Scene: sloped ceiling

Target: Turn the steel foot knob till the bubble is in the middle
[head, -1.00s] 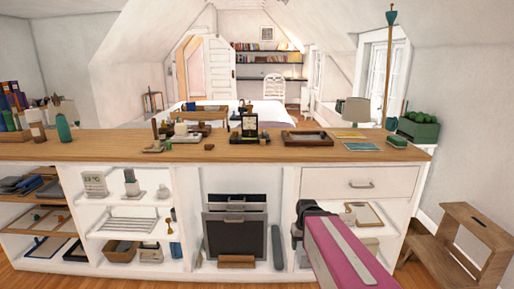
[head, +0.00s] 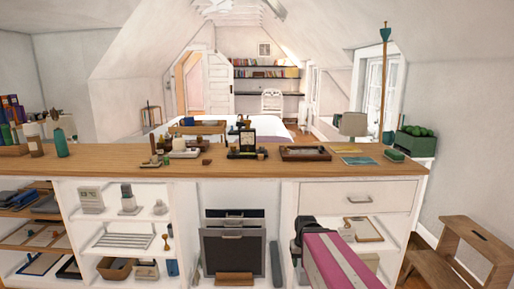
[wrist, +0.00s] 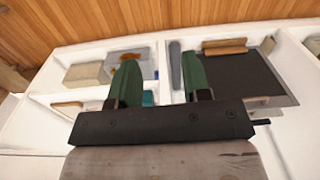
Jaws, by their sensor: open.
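A dark instrument (head: 243,135) with a pale face stands on the wooden counter, near the middle in the head view. It may be the levelled device, but its foot knob and bubble are too small to make out. My gripper (wrist: 160,80) shows in the wrist view with its two green fingers wide apart and nothing between them. It points toward the shelves below the counter, away from the instrument. In the head view my pink arm is low in front of the counter's right part; the fingers cannot be made out there.
The wooden counter (head: 120,160) spans the view. Small items stand left of the instrument, and a framed tray (head: 305,153) lies to its right. A drawer (head: 358,197) and open shelves face me. A wooden step stool (head: 470,250) stands at the right.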

